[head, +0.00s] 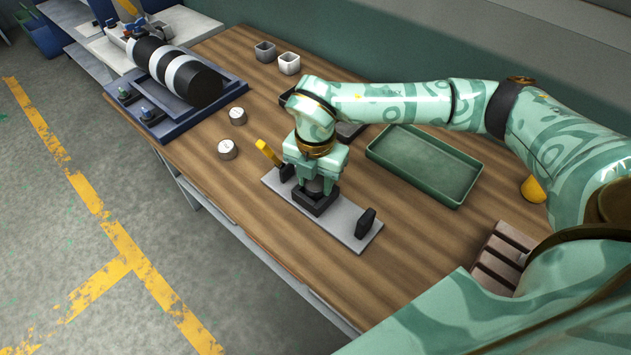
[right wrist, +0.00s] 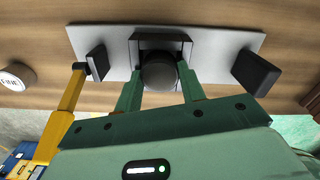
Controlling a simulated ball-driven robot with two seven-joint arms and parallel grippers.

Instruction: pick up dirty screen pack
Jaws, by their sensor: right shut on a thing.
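My right gripper (head: 318,178) reaches down over a grey metal plate (head: 283,185) with a black square holder (head: 313,204) at its middle. In the right wrist view, its green fingers (right wrist: 159,90) stand on both sides of a dark round piece (right wrist: 158,72) seated in the holder, and they are shut on it. I take this piece to be the dirty screen pack, but its face is mostly hidden. Black upright blocks stand at the plate's ends, one of them at the right (head: 366,222). A yellow lever (head: 268,153) rises by the left end. My left gripper is not in view.
Two light round canisters (head: 228,149) stand left of the plate; one reads "FINE" in the right wrist view (right wrist: 17,77). A green tray (head: 424,163) lies to the right, empty. Two small square cups (head: 289,63) stand at the back. A black-and-white roller (head: 178,70) lies at far left.

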